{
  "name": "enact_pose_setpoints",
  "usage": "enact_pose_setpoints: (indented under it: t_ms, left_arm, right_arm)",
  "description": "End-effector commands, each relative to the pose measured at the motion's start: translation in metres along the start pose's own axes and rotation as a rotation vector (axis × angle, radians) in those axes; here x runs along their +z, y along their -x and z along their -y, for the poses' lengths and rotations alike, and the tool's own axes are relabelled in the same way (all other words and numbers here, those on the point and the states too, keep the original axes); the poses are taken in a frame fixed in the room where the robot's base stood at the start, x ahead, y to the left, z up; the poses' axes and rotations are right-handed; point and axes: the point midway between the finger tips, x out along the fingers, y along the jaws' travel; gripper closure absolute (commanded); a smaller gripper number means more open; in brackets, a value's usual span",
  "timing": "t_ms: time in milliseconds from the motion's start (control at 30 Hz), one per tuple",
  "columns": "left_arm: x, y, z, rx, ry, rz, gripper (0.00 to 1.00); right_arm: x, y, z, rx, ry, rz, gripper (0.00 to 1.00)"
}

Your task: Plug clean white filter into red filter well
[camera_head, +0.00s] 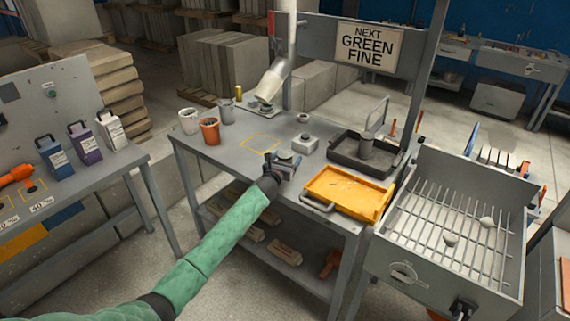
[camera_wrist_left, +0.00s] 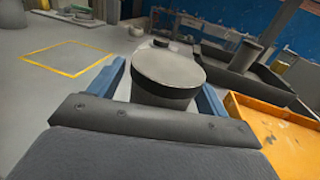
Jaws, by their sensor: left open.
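My left gripper (camera_head: 287,163) is over the near edge of the grey workbench (camera_head: 240,160), its arm in a green sleeve. It is open, with its blue fingers on either side of a round grey-topped object with a dark band (camera_wrist_left: 168,70); whether they touch it cannot be told. In the head view this object (camera_head: 286,155) is small and partly hidden by the gripper. I cannot clearly pick out a clean white filter or a red filter well in either view. My right gripper is not in view.
A yellow tray (camera_head: 335,206) and a dark tray (camera_head: 345,156) with a grey cylinder lie to the right. A yellow-outlined square (camera_head: 259,143) is bare.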

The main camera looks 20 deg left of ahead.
Motion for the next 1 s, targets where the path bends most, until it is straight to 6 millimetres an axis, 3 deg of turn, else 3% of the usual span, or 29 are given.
enact_pose_setpoints:
  t_ms: [267,533,567,1000]
  left_arm:
    - [0.0,-0.003,0.0,0.0,0.0,0.0,0.23]
    - [0.0,-0.002,0.0,0.0,0.0,0.0,0.72]
    - [0.0,-0.002,0.0,0.0,0.0,0.0,0.74]
    - [0.012,-0.003,-0.001,-0.002,-0.002,0.004,0.74]
  right_arm:
    - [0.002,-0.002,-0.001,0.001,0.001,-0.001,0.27]
    - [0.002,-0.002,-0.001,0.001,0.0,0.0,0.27]
    - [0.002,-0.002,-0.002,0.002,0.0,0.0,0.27]
    - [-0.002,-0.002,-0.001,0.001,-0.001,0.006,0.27]
